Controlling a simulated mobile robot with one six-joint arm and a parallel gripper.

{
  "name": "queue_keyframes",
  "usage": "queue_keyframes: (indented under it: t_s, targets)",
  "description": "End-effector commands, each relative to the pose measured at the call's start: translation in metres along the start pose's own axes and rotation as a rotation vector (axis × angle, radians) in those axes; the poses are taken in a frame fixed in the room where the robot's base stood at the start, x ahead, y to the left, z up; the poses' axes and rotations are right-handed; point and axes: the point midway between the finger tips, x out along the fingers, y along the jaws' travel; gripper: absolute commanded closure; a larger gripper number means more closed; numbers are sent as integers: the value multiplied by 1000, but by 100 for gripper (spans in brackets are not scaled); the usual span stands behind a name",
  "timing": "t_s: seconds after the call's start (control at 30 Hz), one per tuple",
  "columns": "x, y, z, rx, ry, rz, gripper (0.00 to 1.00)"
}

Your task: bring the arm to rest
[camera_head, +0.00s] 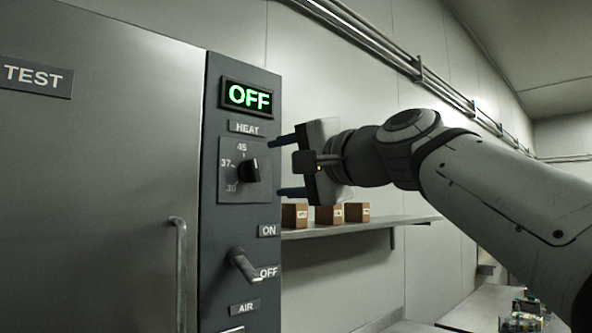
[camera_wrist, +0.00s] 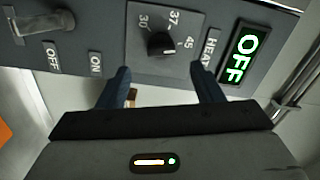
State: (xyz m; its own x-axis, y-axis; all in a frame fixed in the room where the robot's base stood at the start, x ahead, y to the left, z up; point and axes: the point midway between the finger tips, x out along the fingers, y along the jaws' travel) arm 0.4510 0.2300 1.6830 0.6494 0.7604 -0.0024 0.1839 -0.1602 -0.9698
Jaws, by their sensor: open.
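My gripper (camera_head: 276,167) is open and empty. Its two dark blue fingers are spread apart and face the control panel (camera_head: 211,130), just right of the heat dial. The black dial knob (camera_head: 250,171) sits on a plate marked 30, 37 and 45; its exact setting is hard to tell. In the wrist view the knob (camera_wrist: 160,43) shows beyond the gap between the fingers (camera_wrist: 160,70), apart from them. My arm reaches in from the right, over the shelf.
A lit display (camera_head: 249,96) reads OFF. A lever (camera_head: 243,265) below the dial slants toward its OFF label. A door handle (camera_head: 179,270) sticks out at left. A wall shelf (camera_head: 370,226) with small brown boxes (camera_head: 328,214) lies beneath my gripper. A bench (camera_head: 470,310) stands lower right.

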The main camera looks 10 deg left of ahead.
Motion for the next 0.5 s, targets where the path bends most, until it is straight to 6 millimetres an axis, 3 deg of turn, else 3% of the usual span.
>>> queue_keyframes:
  t_s: [0.33,0.43,0.5]
  targets:
    - [0,8,-1,-8,3,18,40]
    - [-2,41,-4,-46,14,96,40]
    - [-8,80,-6,-92,23,190,40]
